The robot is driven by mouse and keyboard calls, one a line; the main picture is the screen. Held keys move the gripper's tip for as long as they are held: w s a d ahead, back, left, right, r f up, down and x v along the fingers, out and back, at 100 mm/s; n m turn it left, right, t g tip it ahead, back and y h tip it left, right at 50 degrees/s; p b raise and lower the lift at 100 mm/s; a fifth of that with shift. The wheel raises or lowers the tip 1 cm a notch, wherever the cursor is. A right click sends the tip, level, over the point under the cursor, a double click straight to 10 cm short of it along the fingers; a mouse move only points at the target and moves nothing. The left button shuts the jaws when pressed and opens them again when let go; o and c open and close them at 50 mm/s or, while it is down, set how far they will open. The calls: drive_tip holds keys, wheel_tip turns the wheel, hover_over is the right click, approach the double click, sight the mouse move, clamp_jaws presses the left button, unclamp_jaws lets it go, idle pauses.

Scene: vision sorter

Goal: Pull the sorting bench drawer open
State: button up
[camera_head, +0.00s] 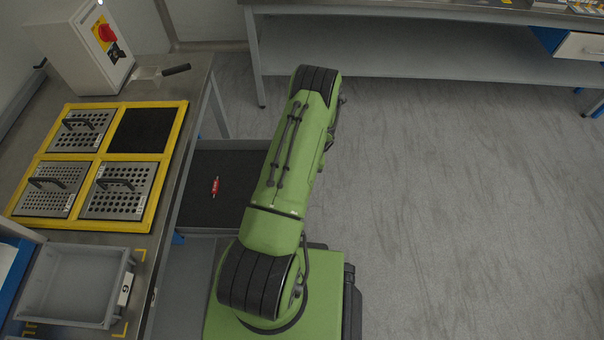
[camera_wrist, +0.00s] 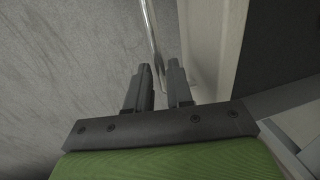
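The sorting bench drawer (camera_head: 205,231) stands out from under the bench on its right side in the head view. Its dark inside shows, with a small red item (camera_head: 215,186) lying in it. My green arm covers the drawer's outer end, and my gripper is hidden there. In the wrist view the two fingers of my gripper (camera_wrist: 160,68) stand close together with the thin metal drawer handle (camera_wrist: 151,35) between them. They appear shut on it. The pale drawer front (camera_wrist: 198,45) is just right of the fingers.
Another table (camera_head: 400,14) stands at the back. The floor on the right is clear.

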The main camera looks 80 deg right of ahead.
drive_tip(key=shift+o, duration=1.2)
drive_tip(key=s+r+p, duration=0.3)
drive_tip(key=r+p, duration=0.1)
drive_tip(key=r, duration=1.1)
drive_tip(key=shift+r, duration=0.25)
drive_tip(key=shift+d, duration=0.1)
